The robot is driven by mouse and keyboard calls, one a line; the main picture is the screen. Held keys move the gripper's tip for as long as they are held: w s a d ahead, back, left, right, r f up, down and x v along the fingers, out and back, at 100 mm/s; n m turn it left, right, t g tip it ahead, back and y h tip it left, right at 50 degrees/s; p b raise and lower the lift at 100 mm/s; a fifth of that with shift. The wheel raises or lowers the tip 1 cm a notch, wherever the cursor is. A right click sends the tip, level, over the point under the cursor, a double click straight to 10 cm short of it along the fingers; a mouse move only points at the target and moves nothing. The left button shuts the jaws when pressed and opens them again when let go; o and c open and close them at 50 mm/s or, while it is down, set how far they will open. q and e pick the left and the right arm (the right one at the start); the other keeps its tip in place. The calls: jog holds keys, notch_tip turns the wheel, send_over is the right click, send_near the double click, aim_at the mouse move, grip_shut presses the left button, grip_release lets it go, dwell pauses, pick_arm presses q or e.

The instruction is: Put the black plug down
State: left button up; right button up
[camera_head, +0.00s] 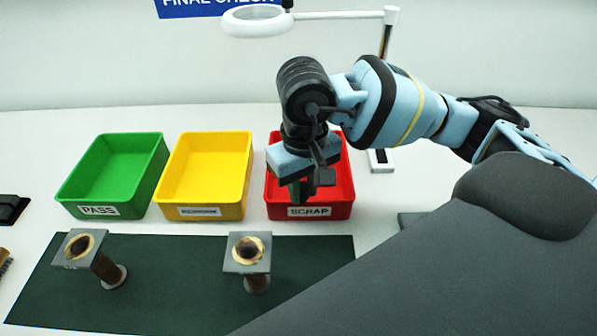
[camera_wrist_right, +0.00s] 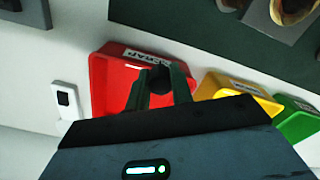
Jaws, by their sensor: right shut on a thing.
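My right gripper (camera_head: 300,190) is over the red SCRAP bin (camera_head: 340,197), pointing down. In the right wrist view its green fingers (camera_wrist_right: 158,84) are shut on the black plug (camera_wrist_right: 157,77), with the red bin (camera_wrist_right: 103,85) behind and below it. The plug shows as a small dark shape between the fingertips. In the head view I cannot make the plug out clearly behind the gripper. The gripper and wrist hide much of the bin's inside. My left gripper is not in view.
A yellow bin (camera_head: 207,170) and a green PASS bin (camera_head: 112,172) stand left of the red one. Two square-topped spools (camera_head: 90,250) (camera_head: 247,262) stand on the dark green mat (camera_head: 180,300) in front. A magnifier lamp (camera_head: 330,15) stands behind.

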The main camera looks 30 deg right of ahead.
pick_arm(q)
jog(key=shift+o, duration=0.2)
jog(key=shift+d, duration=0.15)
pick_arm(e)
jog(key=shift+w, duration=0.35)
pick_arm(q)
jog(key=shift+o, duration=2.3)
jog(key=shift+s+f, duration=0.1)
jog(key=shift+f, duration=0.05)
pick_arm(e)
jog(key=shift+w+d+m, duration=0.15)
jog(key=shift+w+m, duration=0.15)
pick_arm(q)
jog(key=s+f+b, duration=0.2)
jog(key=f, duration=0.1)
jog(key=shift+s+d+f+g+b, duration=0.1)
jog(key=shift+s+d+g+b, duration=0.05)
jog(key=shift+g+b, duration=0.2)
pick_arm(e)
jog(key=w+d+r+m, duration=0.1)
jog(key=w+d+m, duration=0.7)
jog(key=m, duration=0.8)
jog(key=shift+w+m, duration=0.4)
jog(key=shift+w, duration=0.65)
